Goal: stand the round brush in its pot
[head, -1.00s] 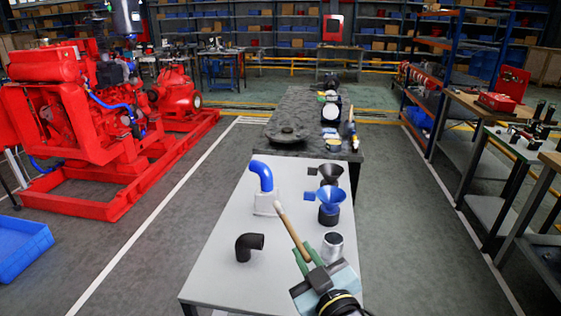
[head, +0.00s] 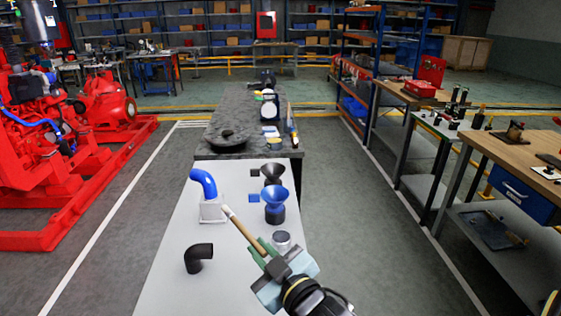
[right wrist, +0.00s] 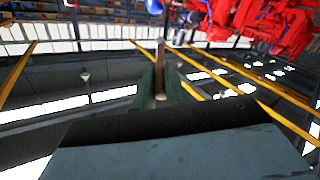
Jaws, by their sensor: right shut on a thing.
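My right gripper (head: 266,252) is shut on the round brush (head: 241,228), a slim wooden stick with a pale end. The brush is tilted, its pale end up and to the left in the head view. In the right wrist view the brush (right wrist: 160,72) stands out between the green fingers (right wrist: 158,92). A grey cylinder with a dark top (head: 282,240), perhaps the pot, stands on the pale table just beyond the gripper; the brush is outside it. The brush's lower end is hidden by the gripper. My left gripper is not in view.
A blue elbow pipe (head: 204,184) on a pale block, a black elbow (head: 198,256), a blue funnel (head: 275,199) and a black funnel (head: 272,173) stand on the table (head: 180,291). A dark table (head: 217,113) adjoins behind. Workbenches stand to the right.

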